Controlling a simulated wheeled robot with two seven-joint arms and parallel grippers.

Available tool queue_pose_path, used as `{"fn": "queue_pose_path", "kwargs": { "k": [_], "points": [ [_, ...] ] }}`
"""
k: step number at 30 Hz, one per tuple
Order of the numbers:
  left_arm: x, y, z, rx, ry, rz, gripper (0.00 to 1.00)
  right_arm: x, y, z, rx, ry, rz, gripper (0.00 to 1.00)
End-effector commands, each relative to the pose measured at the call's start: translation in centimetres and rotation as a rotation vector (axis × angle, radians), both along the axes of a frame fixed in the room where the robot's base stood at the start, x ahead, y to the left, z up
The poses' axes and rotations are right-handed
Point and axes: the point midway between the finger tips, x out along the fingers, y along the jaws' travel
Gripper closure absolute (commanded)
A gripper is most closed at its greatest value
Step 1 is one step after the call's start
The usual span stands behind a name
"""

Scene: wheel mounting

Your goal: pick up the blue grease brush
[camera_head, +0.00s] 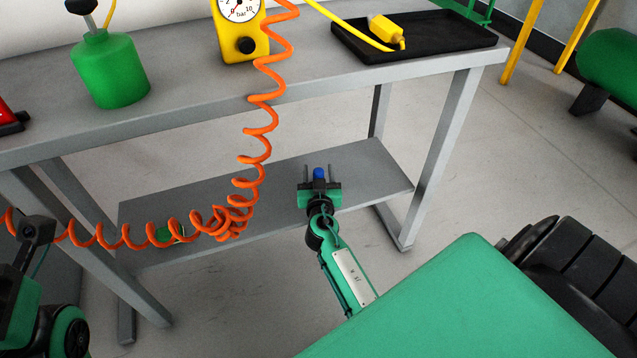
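The blue grease brush (319,173) is a small blue shape on the grey lower shelf of the bench; only a little of it shows. My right gripper (319,174) reaches over that shelf from the front. Its two thin fingers point away from me, one on each side of the blue shape, with a small gap on both sides. The gripper looks open. The rest of the brush is hidden by the gripper body. Parts of my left arm show at the lower left, but I cannot make out its gripper.
An orange coiled hose (259,145) hangs from the yellow gauge unit (243,38) and runs left across the shelf. The bench top (190,95) carries a green can (109,72) and a black tray (455,37). A bench leg (440,160) stands right of the shelf.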

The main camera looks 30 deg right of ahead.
Motion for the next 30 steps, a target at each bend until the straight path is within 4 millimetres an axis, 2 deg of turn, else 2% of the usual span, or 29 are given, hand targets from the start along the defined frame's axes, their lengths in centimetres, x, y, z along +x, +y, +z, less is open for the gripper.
{"fn": "queue_pose_path", "kwargs": {
  "k": [1, 7, 20, 25, 27, 30],
  "points": [
    [0.0, 0.0, 0.0, 0.001, -0.001, 0.0, 0.64, 0.0, 0.0, 0.0, 0.0, 0.0, 0.0, 0.58],
    [0.0, 0.0, 0.1, 0.001, -0.004, 0.001, 0.64, 0.0, 0.0, 0.0, 0.0, 0.0, 0.0, 0.97],
    [-0.1, 0.0, 0.5, -0.001, -0.01, 0.001, 0.64, 0.0, 0.0, 0.7, 0.0, 0.0, 0.0, 0.97],
    [0.0, 0.6, 0.8, -0.009, -0.007, 0.017, 0.64, 0.0, 0.1, 2.5, 0.001, -0.002, -0.001, 0.97],
    [0.5, 0.9, -0.2, -0.001, 0.035, 0.034, 0.64, 0.0, 0.1, 3.5, 0.001, -0.002, 0.0, 0.97],
    [0.6, 1.5, -0.3, -0.005, 0.054, 0.05, 0.64, 0.0, 0.1, 5.2, 0.002, -0.004, -0.001, 0.97]
  ]
}}
